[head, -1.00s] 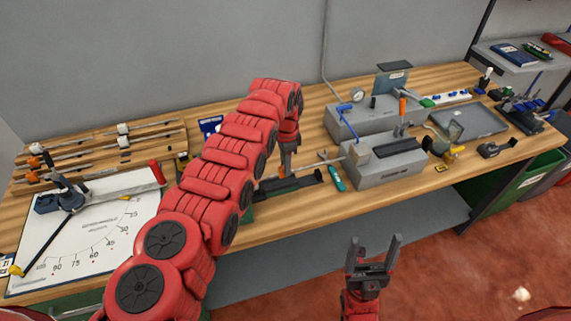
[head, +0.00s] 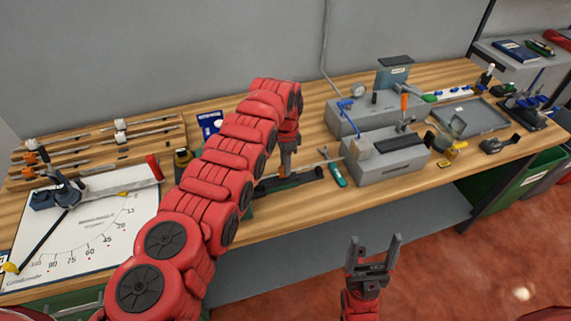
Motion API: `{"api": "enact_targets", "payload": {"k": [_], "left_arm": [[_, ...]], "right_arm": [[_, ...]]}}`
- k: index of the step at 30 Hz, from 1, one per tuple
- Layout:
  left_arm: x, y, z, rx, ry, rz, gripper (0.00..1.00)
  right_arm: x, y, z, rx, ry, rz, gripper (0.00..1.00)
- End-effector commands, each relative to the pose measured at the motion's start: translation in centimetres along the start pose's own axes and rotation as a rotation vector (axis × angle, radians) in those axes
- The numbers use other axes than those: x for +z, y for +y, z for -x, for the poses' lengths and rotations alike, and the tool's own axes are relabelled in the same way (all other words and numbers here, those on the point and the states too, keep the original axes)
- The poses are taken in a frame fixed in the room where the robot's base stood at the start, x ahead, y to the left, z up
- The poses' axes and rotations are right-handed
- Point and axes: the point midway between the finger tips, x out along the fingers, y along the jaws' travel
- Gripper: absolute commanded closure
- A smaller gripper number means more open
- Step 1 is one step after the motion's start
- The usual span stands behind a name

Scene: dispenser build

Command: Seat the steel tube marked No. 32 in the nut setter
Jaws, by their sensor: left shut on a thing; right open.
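My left gripper (head: 287,168) hangs over the bench's front middle, partly hidden by my own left arm. It is shut on a thin steel tube (head: 322,162) that points right. The tube's right end is close to the pale block on the left end of a grey fixture (head: 392,165), probably the nut setter. I cannot tell whether the tip touches it. No No. 32 mark is readable. My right gripper (head: 374,252) is open and empty, in front of the bench over the floor.
A second grey machine (head: 345,122) with a gauge stands behind the fixture. A teal-handled tool (head: 335,175) lies left of the fixture. A rack of rods (head: 100,145) and a white angle board (head: 95,240) fill the left. A grey tray (head: 470,118) is at right.

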Motion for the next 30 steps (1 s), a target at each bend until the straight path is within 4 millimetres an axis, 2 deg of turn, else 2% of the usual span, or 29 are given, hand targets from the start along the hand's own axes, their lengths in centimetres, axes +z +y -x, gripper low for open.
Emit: {"api": "enact_targets", "payload": {"k": [30], "left_arm": [[0.0, 0.0, -1.1, 0.0, 0.0, 0.0, 1.0]], "right_arm": [[0.2, -0.1, 1.1, 0.0, 0.0, 0.0, 0.22]]}}
